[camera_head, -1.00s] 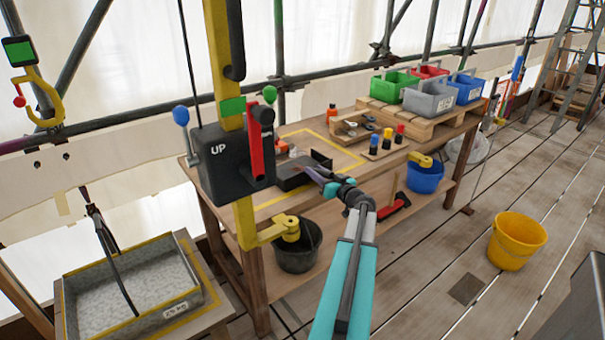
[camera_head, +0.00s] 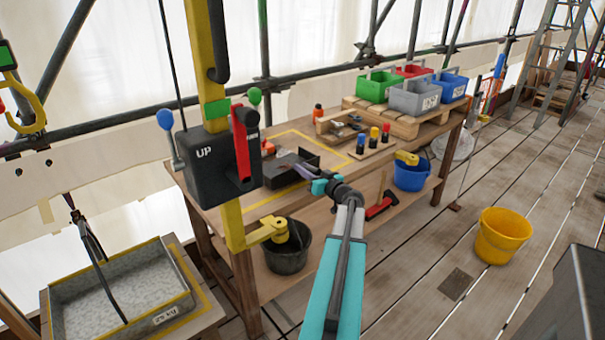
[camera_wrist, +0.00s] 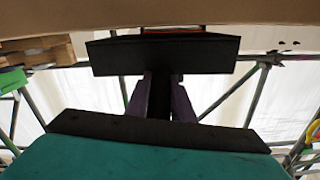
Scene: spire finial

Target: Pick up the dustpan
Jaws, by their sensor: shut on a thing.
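The dustpan (camera_head: 281,172) is a black, open-topped pan at the left part of the workbench top in the head view. In the wrist view its dark edge (camera_wrist: 215,56) spans the upper middle. My gripper (camera_head: 305,173) reaches it from the front right. In the wrist view its purple fingers (camera_wrist: 164,92) are closed around a dark part, apparently the handle, which they mostly hide. I cannot tell whether the pan rests on the bench or is just above it.
A black control box (camera_head: 217,163) on a yellow post stands close left of the dustpan. Several bottles (camera_head: 373,138) and a wooden tray (camera_head: 341,129) stand behind right. Coloured bins (camera_head: 414,97) sit on a pallet. A yellow bucket (camera_head: 502,236) stands on otherwise open floor.

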